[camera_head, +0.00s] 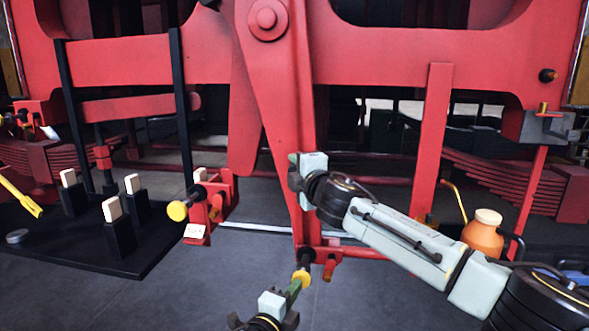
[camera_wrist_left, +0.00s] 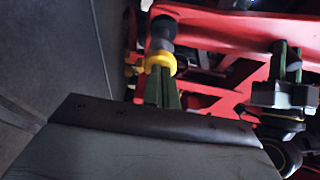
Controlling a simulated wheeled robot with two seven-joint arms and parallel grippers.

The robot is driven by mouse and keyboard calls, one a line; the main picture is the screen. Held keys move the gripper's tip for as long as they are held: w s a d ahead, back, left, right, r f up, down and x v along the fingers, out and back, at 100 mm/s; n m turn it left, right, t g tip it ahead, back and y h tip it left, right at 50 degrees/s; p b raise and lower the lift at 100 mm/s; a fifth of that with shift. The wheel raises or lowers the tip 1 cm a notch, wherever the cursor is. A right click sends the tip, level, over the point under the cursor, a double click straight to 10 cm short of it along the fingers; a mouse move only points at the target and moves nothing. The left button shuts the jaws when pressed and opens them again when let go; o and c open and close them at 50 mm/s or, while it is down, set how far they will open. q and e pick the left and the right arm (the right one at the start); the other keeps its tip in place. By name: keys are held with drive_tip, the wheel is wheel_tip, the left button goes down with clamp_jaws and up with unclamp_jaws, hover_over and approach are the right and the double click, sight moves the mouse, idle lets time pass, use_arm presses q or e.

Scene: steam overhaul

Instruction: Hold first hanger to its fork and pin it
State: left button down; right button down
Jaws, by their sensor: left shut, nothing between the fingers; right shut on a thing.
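The red hanger (camera_head: 302,222) hangs from the red frame down to a low red bracket, its fork, near the floor. A dark pin with a yellow head (camera_head: 303,277) sits at the hanger's lower end; it also shows in the left wrist view (camera_wrist_left: 160,62). How deep the pin sits is hidden. My left gripper (camera_head: 295,286) is shut and empty, its green fingertips at the yellow head, touching or nearly so. My right gripper (camera_head: 299,178) is shut on the hanger above the pin; it also shows in the left wrist view (camera_wrist_left: 284,72).
A second yellow-headed pin (camera_head: 178,210) sticks out of a red bracket (camera_head: 217,203) with a pale tag. A black tray (camera_head: 120,262) with pale-topped posts lies left, near a yellow forked tool (camera_head: 20,198). An orange bottle (camera_head: 484,237) stands behind my right arm. Floor at front is clear.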

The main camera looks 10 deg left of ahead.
use_arm(q)
drive_tip(key=shift+w, duration=2.05)
use_arm(e)
drive_tip(key=shift+w+d+f, duration=0.1)
drive_tip(key=shift+w+d, duration=0.2)
drive_tip(key=shift+d, duration=0.2)
use_arm(q)
drive_tip(key=v, duration=0.7)
use_arm(e)
drive_tip(key=c, duration=1.5)
unclamp_jaws()
drive_tip(key=shift+h, duration=0.3)
drive_tip(key=o, duration=0.3)
drive_tip(key=shift+s+d, duration=0.1)
drive_tip(key=shift+d, duration=0.1)
drive_tip(key=shift+o, duration=1)
drive_tip(key=shift+s+a, duration=0.1)
drive_tip(key=shift+a, duration=0.3)
use_arm(q)
drive_tip(key=shift+s+d, duration=0.1)
use_arm(e)
drive_tip(key=v, duration=0.9)
